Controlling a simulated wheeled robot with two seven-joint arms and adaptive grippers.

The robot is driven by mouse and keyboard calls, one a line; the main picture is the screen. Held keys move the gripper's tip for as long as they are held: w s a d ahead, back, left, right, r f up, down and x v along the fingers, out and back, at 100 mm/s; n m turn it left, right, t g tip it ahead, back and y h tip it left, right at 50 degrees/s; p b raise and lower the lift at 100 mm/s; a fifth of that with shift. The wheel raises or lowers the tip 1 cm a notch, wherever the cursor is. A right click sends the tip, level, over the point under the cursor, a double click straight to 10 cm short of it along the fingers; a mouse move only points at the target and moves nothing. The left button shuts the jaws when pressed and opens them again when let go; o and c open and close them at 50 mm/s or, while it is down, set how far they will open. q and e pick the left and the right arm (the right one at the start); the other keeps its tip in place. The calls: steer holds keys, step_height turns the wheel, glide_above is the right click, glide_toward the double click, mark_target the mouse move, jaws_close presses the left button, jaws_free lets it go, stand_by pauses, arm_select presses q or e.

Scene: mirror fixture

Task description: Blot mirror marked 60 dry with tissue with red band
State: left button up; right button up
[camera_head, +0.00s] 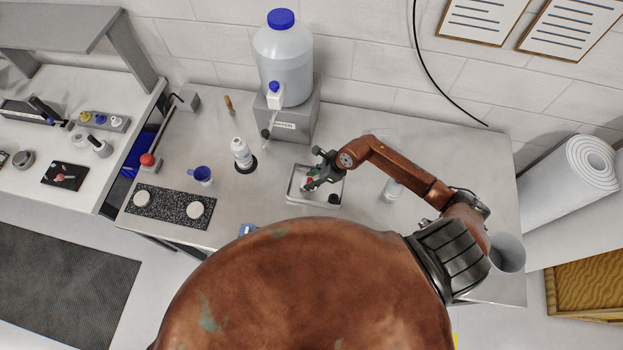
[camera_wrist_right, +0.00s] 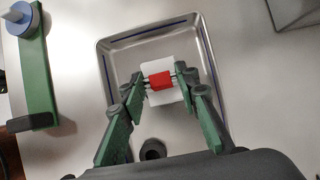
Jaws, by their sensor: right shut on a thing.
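My right gripper (camera_head: 312,184) is over the shallow metal tray (camera_head: 315,205) in the head view. In the right wrist view its green fingers (camera_wrist_right: 160,82) are shut on a white tissue with a red band (camera_wrist_right: 161,93), above the tray (camera_wrist_right: 203,60). I cannot tell whether the tissue touches the tray floor. Two pale round discs, one at the left (camera_head: 142,198) and one at the right (camera_head: 195,209), lie on a dark speckled mat (camera_head: 168,207). They may be the mirrors, but no number is readable. My left gripper is not in view.
A small black cylinder (camera_head: 334,198) is in the tray's near part. A white bottle (camera_head: 242,153), a blue cup (camera_head: 201,175) and a large water jug (camera_head: 284,60) on a grey stand (camera_head: 300,110) are nearby. Bare bench (camera_head: 225,205) lies between mat and tray.

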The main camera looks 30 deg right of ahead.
steer(key=shift+s, duration=0.1)
steer(key=shift+r+p, duration=2.25)
steer(key=shift+r, duration=1.25)
